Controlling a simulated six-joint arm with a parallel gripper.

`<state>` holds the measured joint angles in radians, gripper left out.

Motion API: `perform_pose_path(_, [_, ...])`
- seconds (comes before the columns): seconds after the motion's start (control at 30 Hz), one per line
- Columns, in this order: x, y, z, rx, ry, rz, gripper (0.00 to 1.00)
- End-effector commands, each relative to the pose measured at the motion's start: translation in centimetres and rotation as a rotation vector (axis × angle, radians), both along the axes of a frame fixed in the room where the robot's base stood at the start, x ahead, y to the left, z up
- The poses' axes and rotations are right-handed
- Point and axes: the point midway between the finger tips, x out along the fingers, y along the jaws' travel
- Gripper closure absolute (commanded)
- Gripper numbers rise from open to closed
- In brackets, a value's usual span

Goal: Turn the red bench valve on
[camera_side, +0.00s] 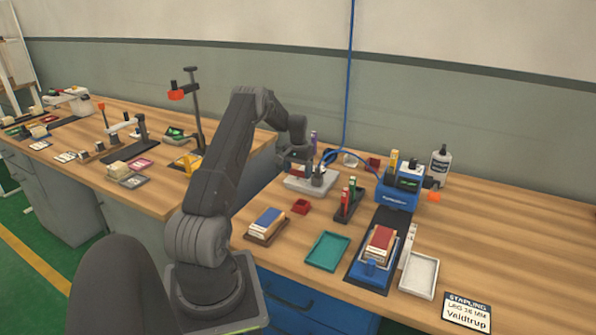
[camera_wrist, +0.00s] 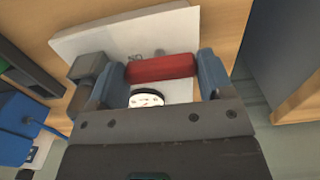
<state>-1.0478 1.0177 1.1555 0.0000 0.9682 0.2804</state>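The red bench valve handle (camera_wrist: 161,67) shows in the wrist view as a red bar lying crosswise between my two fingers. It sits over a light plate (camera_wrist: 185,25), with a round white dial (camera_wrist: 146,99) just below it in the picture. My gripper (camera_wrist: 162,75) has its fingers wide apart, one at each end of the red bar; whether they touch it is not clear. In the side view my gripper (camera_side: 318,177) is low over the light grey plate (camera_side: 298,185) at the back of the bench. The red handle is hidden there.
A blue stapling machine (camera_side: 398,194) stands to the right, with a blue hose hanging behind my gripper. The bench's right side is mostly clear.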

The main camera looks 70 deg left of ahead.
Motion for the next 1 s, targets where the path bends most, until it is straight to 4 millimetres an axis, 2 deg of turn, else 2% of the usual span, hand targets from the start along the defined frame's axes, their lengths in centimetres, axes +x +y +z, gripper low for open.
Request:
perform_pose_path(0.03, [0.0,0.0,0.0,0.001,0.000,0.000,0.21])
perform_pose_path(0.23, [0.0,0.0,0.0,0.001,-0.001,0.002,0.02])
perform_pose_path(0.57, [0.0,0.0,0.6,0.001,-0.001,0.003,0.02])
perform_pose_path(0.73, [0.0,0.0,3.2,0.003,-0.001,0.003,0.02])
perform_pose_path(1.0, [0.0,0.0,9.3,0.003,-0.002,0.002,0.02])
